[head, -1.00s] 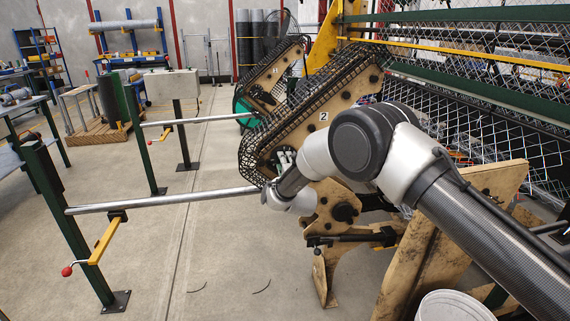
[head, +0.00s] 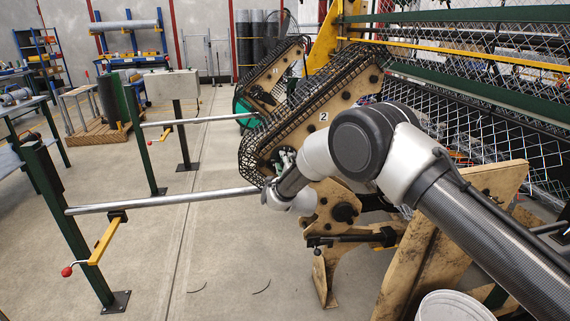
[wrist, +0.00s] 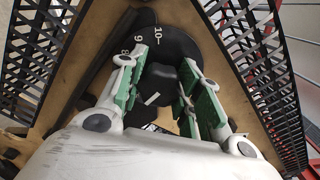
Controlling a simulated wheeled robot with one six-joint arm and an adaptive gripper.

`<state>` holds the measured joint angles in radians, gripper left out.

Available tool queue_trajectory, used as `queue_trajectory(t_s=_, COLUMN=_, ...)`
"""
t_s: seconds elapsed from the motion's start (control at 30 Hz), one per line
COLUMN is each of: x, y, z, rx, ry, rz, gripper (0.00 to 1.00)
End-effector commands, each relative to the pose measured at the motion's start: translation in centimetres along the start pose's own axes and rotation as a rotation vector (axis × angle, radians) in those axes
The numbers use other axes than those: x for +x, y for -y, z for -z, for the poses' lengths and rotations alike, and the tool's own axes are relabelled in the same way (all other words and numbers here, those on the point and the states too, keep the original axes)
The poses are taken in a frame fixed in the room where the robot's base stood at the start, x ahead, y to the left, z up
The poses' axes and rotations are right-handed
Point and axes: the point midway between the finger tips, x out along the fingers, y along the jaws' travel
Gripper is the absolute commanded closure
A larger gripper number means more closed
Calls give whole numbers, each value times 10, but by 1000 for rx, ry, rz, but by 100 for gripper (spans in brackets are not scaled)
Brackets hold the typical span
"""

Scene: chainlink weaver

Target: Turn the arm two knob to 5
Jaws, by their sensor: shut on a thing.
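Arm two is the tan, chain-edged arm (head: 312,108) marked "2" in the head view. In the wrist view its black knob (wrist: 160,80) sits on a black dial (wrist: 182,42) with white numbers; 8, 9 and 10 are readable at the upper left. A white pointer line shows on the knob, facing the near side. My gripper (wrist: 165,88) has its green-padded fingers on both sides of the knob, shut on it. It also shows at the lower end of arm two in the head view (head: 281,160). The dial's near numbers are mostly hidden by my gripper.
Black lattice chain runs (wrist: 262,75) flank the knob closely on both sides. A horizontal metal tube (head: 165,200) ends close to my gripper. A white bucket (head: 453,306) stands at the lower right. The floor at lower middle is mostly clear.

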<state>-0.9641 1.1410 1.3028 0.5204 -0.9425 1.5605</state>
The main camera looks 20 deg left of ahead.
Motion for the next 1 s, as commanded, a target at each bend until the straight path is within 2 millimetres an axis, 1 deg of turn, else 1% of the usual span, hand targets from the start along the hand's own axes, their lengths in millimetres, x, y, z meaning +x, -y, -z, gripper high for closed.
queue_trajectory(t_s=0.03, x=-1, y=-2, z=1, rx=-1, ry=-2, rz=-3, gripper=64)
queue_trajectory(t_s=0.13, x=0, y=-2, z=1, rx=-1, ry=-2, rz=-3, gripper=46)
queue_trajectory(t_s=0.17, x=0, y=-2, z=1, rx=-1, ry=-2, rz=-3, gripper=44)
queue_trajectory(t_s=0.47, x=-1, y=-1, z=0, rx=-1, ry=-1, rz=-1, gripper=44)
queue_trajectory(t_s=0.57, x=-8, y=-1, z=0, rx=-1, ry=-1, rz=-2, gripper=44)
queue_trajectory(t_s=0.67, x=-24, y=-1, z=0, rx=-1, ry=0, rz=-3, gripper=44)
queue_trajectory(t_s=0.9, x=-78, y=-1, z=0, rx=-2, ry=1, rz=-4, gripper=44)
queue_trajectory(t_s=1.0, x=-97, y=-1, z=0, rx=-2, ry=0, rz=-4, gripper=44)
